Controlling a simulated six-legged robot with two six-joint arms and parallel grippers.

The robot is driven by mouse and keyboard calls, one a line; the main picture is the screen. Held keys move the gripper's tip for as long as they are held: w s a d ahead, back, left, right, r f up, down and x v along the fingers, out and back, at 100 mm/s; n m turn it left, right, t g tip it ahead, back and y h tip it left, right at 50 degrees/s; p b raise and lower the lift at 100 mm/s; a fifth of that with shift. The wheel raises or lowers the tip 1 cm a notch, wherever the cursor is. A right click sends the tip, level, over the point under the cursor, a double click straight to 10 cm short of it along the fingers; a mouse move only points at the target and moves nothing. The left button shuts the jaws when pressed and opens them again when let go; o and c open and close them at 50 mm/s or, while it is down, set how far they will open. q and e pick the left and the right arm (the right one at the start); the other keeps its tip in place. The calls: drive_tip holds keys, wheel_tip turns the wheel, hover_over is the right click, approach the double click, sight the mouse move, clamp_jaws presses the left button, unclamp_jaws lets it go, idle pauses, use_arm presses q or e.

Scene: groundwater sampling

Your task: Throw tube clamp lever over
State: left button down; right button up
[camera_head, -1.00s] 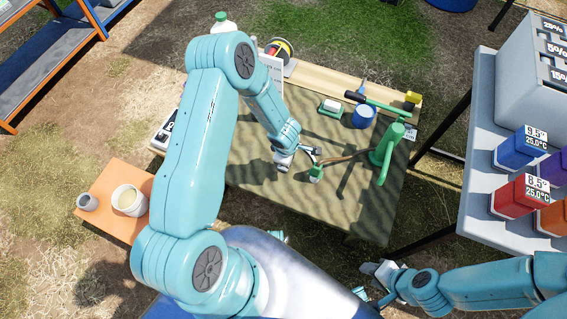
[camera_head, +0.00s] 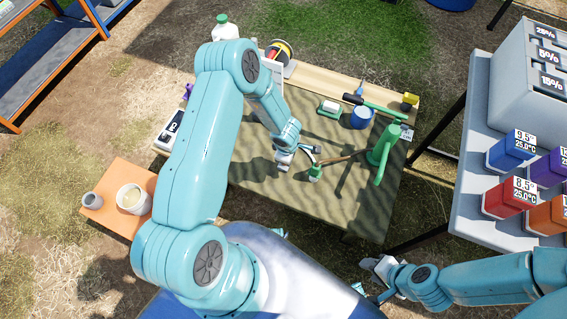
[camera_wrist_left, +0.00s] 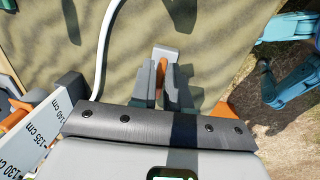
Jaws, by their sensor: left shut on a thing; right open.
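In the left wrist view my left gripper (camera_wrist_left: 163,90) is shut on a small orange piece (camera_wrist_left: 162,70) with a light grey block (camera_wrist_left: 165,53) at its far end. This looks like the tube clamp lever, but its full shape is hidden by the fingers. A white tube (camera_wrist_left: 104,42) curves past on the left. In the head view my left gripper (camera_head: 284,160) is low over the table beside a curved grey piece and a small green block (camera_head: 315,173). My right gripper (camera_head: 374,266) is open and empty off the table's front edge.
The table (camera_head: 265,190) holds a green stand (camera_head: 381,158), a blue cup (camera_head: 361,117), a hammer (camera_head: 375,102) and a yellow block (camera_head: 409,101). An orange stand (camera_head: 112,215) with a white pot (camera_head: 133,199) is at left. A grey rack table with coloured boxes (camera_head: 512,149) stands at right.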

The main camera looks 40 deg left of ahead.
use_arm(q)
drive_tip(key=p, duration=0.4)
drive_tip(key=shift+w+a+r, duration=0.15)
drive_tip(key=shift+w, duration=0.15)
idle(0.6)
drive_tip(key=c, duration=1.1)
unclamp_jaws()
drive_tip(key=r+p, duration=0.1)
drive_tip(key=r, duration=0.4)
drive_tip(key=s+r+p, duration=0.1)
drive_tip(key=r+p, duration=0.1)
drive_tip(key=r, duration=0.3)
drive_tip(key=s+r+p, duration=0.1)
drive_tip(key=r, duration=0.5)
drive_tip(key=shift+d+p, duration=0.3)
